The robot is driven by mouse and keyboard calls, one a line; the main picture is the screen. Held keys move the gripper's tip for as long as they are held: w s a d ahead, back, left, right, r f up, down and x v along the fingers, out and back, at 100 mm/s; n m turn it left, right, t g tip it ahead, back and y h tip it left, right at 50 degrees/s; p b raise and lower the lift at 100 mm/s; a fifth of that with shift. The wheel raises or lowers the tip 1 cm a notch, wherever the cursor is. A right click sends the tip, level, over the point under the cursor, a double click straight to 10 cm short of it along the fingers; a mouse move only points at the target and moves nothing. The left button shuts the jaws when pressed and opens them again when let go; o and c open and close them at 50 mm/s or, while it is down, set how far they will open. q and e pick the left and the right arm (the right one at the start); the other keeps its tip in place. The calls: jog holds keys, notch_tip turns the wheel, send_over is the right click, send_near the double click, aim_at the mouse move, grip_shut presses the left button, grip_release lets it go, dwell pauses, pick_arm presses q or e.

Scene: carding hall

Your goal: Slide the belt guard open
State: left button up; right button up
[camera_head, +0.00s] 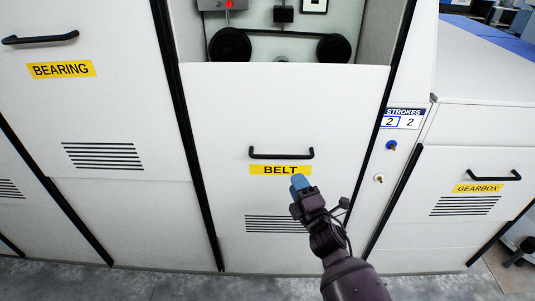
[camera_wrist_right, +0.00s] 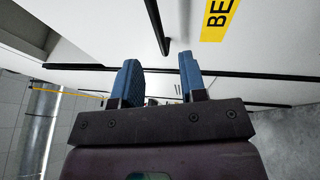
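The belt guard (camera_head: 225,115) is a white panel between two black rails. Its top edge sits below an opening where a belt and pulleys show. It has a black bar handle (camera_head: 281,154) above a yellow BELT label (camera_head: 280,170). My right gripper (camera_head: 299,182) is just below the handle, in front of the label's lower right part, apparently not holding the handle. In the right wrist view its two blue fingers (camera_wrist_right: 160,62) stand apart with nothing between them. The dark handle (camera_wrist_right: 156,25) lies beyond the fingertips there, near the label (camera_wrist_right: 219,16). My left gripper is not in view.
Two black pulleys (camera_head: 230,46) (camera_head: 335,49) show in the opening. A BEARING panel (camera_head: 110,115) is at left and a GEARBOX panel (camera_head: 455,160) at right, both with handles. A STROKES counter (camera_head: 403,119) and a blue knob (camera_head: 391,145) sit right of the guard. Grey floor (camera_head: 130,286) lies in front.

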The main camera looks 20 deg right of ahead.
aim_at(283, 157)
jog(key=x, duration=1)
jog(key=shift+w+r, duration=0.2)
jog(key=shift+r, duration=0.05)
jog(key=shift+c, duration=0.2)
grip_shut()
